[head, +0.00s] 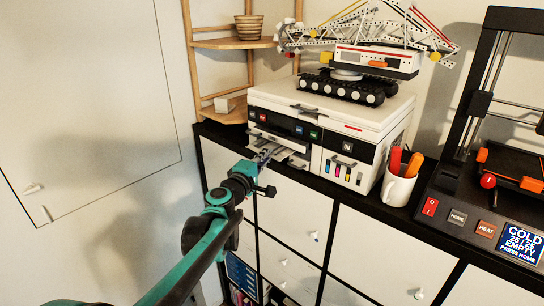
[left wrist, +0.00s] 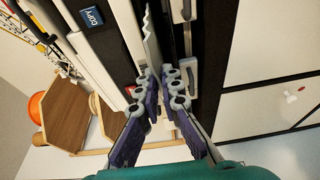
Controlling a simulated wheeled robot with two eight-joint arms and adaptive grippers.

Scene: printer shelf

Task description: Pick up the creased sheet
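The creased sheet (left wrist: 152,42) shows in the left wrist view as a thin pale grey strip with a zigzag edge, seen almost edge-on. It juts from the front slot of the white printer (head: 330,108); in the head view the sheet (head: 281,151) is small and partly covered by the gripper. My left gripper (head: 264,157) is at the slot. In the left wrist view its fingertips (left wrist: 161,76) stand a narrow gap apart, with the sheet's near edge at or between them. Whether they touch it is unclear. My right gripper is not in view.
The printer stands on a black-topped white cabinet (head: 290,207). A toy crawler crane (head: 365,62) sits on the printer. A white mug (head: 397,188) with orange and red items and a 3D printer (head: 500,180) stand right. A wooden corner shelf (head: 232,43) is behind left.

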